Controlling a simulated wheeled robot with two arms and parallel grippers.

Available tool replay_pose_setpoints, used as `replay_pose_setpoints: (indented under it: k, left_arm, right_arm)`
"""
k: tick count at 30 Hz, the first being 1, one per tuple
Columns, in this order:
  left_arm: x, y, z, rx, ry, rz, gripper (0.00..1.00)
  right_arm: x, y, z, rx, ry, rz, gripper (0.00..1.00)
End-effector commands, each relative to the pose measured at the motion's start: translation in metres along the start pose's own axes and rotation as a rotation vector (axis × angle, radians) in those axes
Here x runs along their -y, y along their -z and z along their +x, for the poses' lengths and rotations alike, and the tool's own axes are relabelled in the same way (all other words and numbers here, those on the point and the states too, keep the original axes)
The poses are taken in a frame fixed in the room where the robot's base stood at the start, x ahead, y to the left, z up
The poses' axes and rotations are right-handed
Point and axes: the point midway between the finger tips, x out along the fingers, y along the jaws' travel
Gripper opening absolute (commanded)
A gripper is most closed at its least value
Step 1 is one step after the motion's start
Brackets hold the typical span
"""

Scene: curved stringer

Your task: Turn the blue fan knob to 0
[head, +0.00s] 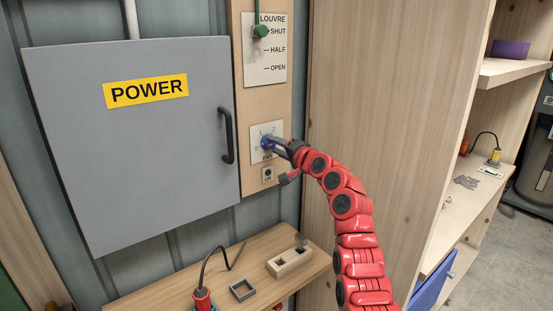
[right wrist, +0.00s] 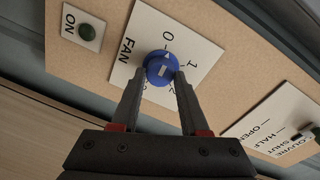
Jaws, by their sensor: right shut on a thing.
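The blue fan knob (head: 267,143) sits on a white plate labelled FAN (head: 257,130) on the wooden panel, with 0, 1 and 2 marked around it. It also shows in the right wrist view (right wrist: 161,66), where a white mark is visible on its face. My right gripper (head: 274,143) is shut on the knob, with one finger on each side in the right wrist view (right wrist: 160,76). The fingers hide part of the plate there. My left gripper is not in view.
A green louvre lever (head: 261,31) is above, at SHUT. A green ON button (head: 268,173) is just below the knob. The grey POWER cabinet (head: 130,190) with a black handle (head: 228,135) is close on the left. A wooden shelf (head: 190,285) with small items lies below.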

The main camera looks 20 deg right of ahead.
Motion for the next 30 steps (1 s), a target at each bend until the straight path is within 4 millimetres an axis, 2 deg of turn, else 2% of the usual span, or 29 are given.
replay_pose_setpoints:
  k: [1,9,29,30]
  left_arm:
    - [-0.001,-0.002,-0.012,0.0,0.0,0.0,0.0]
    - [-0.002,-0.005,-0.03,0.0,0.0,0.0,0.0]
    - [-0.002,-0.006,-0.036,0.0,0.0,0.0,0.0]
    - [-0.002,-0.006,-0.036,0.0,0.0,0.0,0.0]
  right_arm:
    - [-0.006,-0.003,0.001,0.0,0.0,-0.033,0.0]
    - [-0.004,-0.003,0.001,-0.008,0.001,-0.17,0.0]
    - [-0.003,-0.002,0.001,-0.01,0.0,-0.229,0.0]
    - [-0.003,-0.002,0.001,-0.01,0.0,-0.229,0.48]
